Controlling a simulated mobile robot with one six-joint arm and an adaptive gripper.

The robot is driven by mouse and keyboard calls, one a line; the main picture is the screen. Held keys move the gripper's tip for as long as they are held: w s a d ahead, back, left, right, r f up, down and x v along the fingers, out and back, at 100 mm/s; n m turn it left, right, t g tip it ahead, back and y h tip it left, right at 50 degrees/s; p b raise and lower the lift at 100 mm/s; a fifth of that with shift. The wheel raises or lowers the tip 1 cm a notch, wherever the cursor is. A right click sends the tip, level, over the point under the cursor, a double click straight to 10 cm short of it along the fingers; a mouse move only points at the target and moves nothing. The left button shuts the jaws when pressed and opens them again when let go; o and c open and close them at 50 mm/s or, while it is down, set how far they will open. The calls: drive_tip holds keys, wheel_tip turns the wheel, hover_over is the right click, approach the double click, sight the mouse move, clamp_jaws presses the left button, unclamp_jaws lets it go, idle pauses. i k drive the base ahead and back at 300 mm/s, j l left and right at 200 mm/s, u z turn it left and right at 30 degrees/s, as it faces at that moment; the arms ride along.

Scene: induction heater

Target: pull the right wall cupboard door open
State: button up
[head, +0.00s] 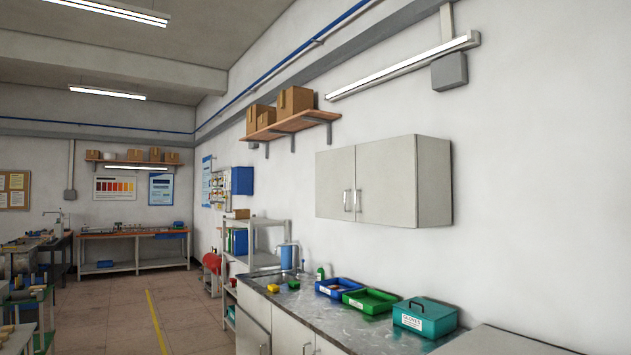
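The white wall cupboard (436,185) hangs on the right wall above the counter. It has two doors side by side, both shut. The right wall cupboard door (388,180) has a vertical bar handle (357,200) at its lower left edge. The left door (334,182) has a matching handle (346,200) at its lower right edge, close beside the other. My gripper is not in view, and none of my arm shows.
Below the cupboard, the counter (335,313) holds a blue tray (340,287), a green tray (371,300) and a teal box (424,317) with a handle. A shelf with cardboard boxes (296,101) is up to the left. Floor (185,315) is free left of the counter.

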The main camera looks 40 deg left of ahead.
sight(385, 195)
drive_tip(key=u, duration=1)
drive_tip(key=i+j, duration=0.15)
drive_tip(key=i, duration=0.5)
